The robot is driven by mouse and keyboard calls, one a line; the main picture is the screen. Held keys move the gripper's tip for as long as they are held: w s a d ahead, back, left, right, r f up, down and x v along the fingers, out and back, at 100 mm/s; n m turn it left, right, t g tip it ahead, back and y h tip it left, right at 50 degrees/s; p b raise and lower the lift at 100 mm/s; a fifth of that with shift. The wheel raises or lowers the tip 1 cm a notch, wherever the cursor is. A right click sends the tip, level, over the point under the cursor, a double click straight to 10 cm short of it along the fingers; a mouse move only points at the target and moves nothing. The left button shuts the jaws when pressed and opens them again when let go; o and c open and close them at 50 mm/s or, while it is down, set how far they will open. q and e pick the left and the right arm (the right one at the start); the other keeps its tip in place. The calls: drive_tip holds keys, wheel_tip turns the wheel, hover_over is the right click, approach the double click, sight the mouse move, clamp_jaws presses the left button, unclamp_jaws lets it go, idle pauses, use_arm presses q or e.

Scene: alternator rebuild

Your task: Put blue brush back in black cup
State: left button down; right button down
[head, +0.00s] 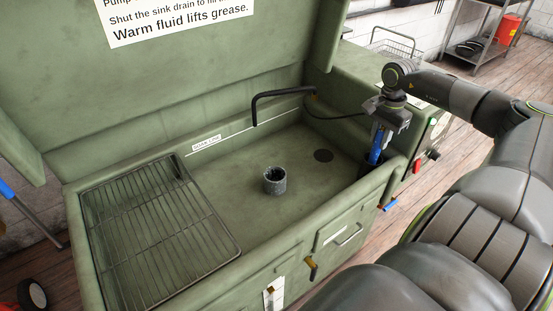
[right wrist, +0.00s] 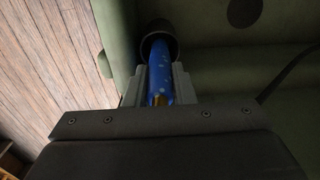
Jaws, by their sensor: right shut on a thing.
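My right gripper (head: 381,124) is shut on the blue brush (head: 376,149), over the right end of the green sink. The brush hangs steeply, its blue handle between the fingers. In the right wrist view the blue brush (right wrist: 160,75) points at a dark round, cup-like rim (right wrist: 152,42) by the sink wall. Its far end overlaps that rim; I cannot tell how deep it sits. In the head view this spot is dark and partly hidden by the sink's front edge. A dark, speckled, open-topped cylinder (head: 275,183) stands upright on the sink floor. My left gripper is not in view.
A wire rack (head: 160,230) covers the sink's left part. A black bent spout (head: 280,93) reaches over the basin from the back. A round dark drain (head: 323,155) lies near the right end. The middle floor is otherwise clear. The raised rim (head: 375,185) borders the basin.

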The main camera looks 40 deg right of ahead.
drive_tip(key=c, duration=1.1)
unclamp_jaws()
drive_tip(key=shift+c, duration=0.2)
drive_tip(key=shift+r, duration=0.1)
